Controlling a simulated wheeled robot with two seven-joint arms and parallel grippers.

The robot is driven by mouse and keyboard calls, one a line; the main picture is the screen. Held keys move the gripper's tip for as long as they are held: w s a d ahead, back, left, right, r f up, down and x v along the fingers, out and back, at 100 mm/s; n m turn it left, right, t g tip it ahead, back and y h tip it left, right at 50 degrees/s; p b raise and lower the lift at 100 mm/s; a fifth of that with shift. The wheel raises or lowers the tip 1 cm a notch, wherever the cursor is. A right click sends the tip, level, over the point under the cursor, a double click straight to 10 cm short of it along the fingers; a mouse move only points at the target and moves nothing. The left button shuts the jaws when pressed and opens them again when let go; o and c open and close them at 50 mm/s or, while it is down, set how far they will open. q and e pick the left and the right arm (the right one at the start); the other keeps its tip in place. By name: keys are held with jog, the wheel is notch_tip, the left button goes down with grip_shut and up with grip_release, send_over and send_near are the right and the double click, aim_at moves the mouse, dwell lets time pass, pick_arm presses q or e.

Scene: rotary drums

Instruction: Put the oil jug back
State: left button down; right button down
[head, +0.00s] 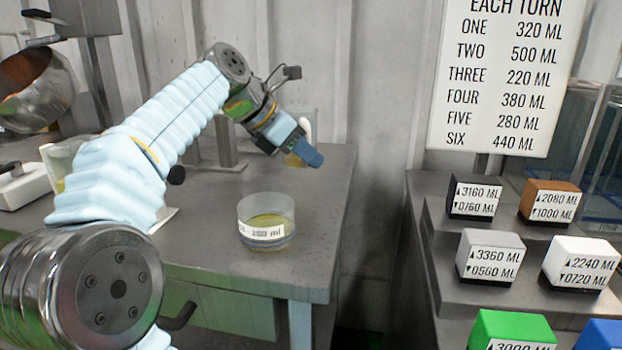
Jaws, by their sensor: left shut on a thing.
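My left gripper (308,152) is at the far right end of the grey workbench. It is shut on what looks like the oil jug, a clear vessel with a pale handle (306,128) and a little amber at its bottom. The gripper and wrist hide most of this jug, so I cannot tell whether it touches the bench. A clear round dish (266,222) with yellow oil and a white label stands on the bench, nearer to me and apart from the gripper. My right gripper is out of view.
Another clear container (62,168) with yellowish liquid stands at left, partly behind my arm. A metal drum (35,90) is at the back left. The grey workbench (205,250) ends at a gap before dark steps (440,230) bearing labelled coloured blocks. A sign (508,75) hangs above.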

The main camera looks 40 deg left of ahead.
pick_arm(q)
jog(key=w+f, duration=0.1)
jog(key=f, duration=0.3)
jog(key=w+a+f+b, duration=0.1)
jog(key=f, duration=0.1)
jog(key=shift+w+a, duration=0.1)
jog(key=shift+w, duration=0.2)
jog(key=shift+f, duration=0.2)
jog(key=shift+f, duration=0.1)
jog(key=c, duration=1)
grip_release()
jog(key=p+v, duration=0.1)
jog(key=v, duration=1.1)
